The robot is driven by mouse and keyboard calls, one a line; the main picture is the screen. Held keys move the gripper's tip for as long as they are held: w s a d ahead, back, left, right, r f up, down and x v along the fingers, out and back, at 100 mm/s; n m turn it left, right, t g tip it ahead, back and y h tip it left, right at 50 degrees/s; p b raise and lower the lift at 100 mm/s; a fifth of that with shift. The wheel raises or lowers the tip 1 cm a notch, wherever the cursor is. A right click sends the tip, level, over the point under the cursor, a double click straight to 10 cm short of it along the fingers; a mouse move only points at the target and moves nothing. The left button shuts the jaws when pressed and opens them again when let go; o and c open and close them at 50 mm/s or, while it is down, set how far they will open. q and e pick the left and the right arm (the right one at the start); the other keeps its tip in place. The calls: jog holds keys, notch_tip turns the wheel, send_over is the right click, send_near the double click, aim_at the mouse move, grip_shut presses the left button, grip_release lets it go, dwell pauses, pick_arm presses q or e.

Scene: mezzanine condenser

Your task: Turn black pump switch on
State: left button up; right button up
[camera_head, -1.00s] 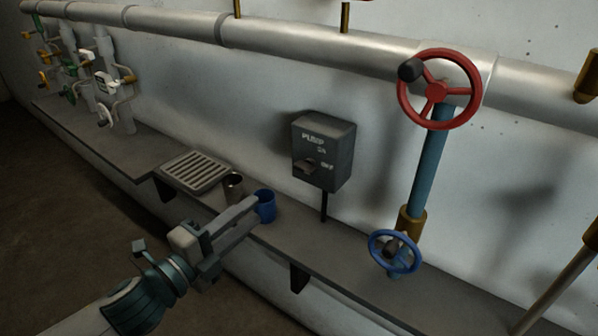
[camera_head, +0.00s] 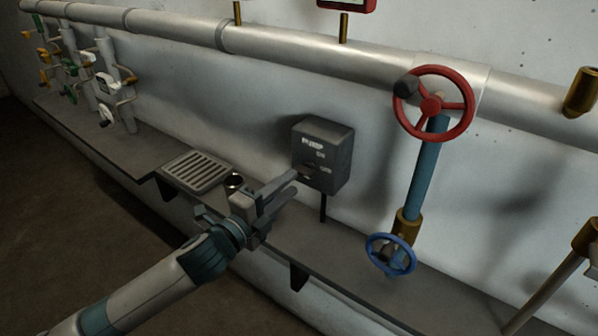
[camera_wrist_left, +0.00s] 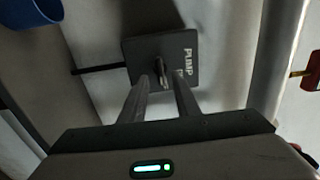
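The dark pump box (camera_head: 335,150) hangs on the white wall, with PUMP, ON and OFF lettering on its front. Its switch lever (camera_head: 308,171) sticks out low on the front, close to the OFF lettering; it also shows in the left wrist view (camera_wrist_left: 160,72). My left gripper (camera_head: 288,183) reaches up to the box from the lower left. In the left wrist view its two fingers (camera_wrist_left: 162,92) are apart, and the lever appears in the gap between their tips. I cannot tell whether they touch it. My right gripper is not in view.
A ledge (camera_head: 345,250) runs along the wall below the box. Red (camera_head: 433,104) and blue (camera_head: 391,254) handwheels stand to the right.

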aim_at(301, 175)
pick_arm(q)
jog(key=shift+p+x, duration=0.45)
jog(key=shift+x, duration=2)
grip_shut()
